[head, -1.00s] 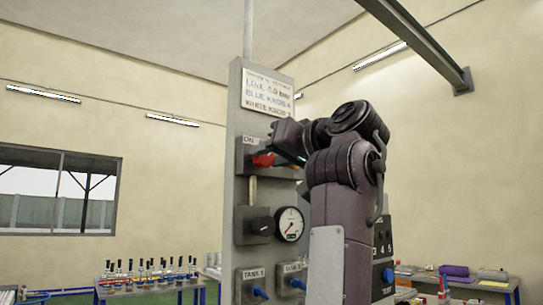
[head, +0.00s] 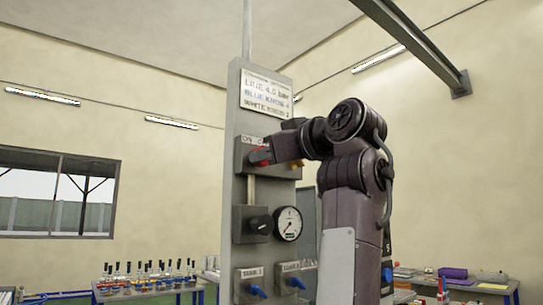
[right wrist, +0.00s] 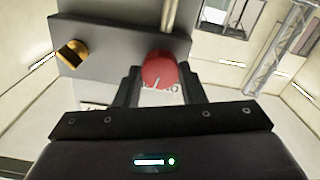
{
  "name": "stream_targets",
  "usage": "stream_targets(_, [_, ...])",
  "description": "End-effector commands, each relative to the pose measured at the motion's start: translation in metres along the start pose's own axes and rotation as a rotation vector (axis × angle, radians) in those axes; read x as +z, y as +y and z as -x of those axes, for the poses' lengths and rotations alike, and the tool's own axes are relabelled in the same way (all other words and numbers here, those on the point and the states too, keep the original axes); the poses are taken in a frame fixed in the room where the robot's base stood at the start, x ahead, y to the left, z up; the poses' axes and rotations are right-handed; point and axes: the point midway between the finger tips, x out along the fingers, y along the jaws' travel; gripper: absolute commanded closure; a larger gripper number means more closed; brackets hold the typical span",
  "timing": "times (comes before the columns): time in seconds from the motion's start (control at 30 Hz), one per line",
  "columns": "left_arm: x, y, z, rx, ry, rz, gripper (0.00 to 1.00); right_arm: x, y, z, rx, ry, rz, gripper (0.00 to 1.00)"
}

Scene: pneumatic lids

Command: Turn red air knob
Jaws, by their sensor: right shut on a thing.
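The red air knob (head: 260,160) is on the grey upright panel (head: 237,110), under the "ON" label, and is partly hidden by my right gripper in the head view. The right wrist view shows the round red knob (right wrist: 160,69) with a white mark, between two dark fingers. My right gripper (head: 263,154) reaches in from the right and is shut on the red knob. The gripper's fingers (right wrist: 160,84) sit on either side of it. My left gripper is in neither view.
A yellow-brass knob (head: 297,163) sits just right of the red one. Below are a black knob (head: 261,224), a round gauge (head: 288,224) and blue tank knobs (head: 257,290). A bench with several bottles (head: 150,286) stands left behind the panel.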

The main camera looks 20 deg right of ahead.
Motion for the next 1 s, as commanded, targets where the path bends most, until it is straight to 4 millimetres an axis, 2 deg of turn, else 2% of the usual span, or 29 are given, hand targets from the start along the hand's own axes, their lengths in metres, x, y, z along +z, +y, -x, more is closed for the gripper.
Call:
stream_targets(0.7, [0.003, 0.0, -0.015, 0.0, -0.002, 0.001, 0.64, 0.002, 0.001, -0.001, -0.002, -0.003, 0.672, 0.86])
stream_targets(1.0, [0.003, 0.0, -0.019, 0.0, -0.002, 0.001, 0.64, 0.002, 0.001, -0.001, -0.002, -0.003, 0.878, 0.86])
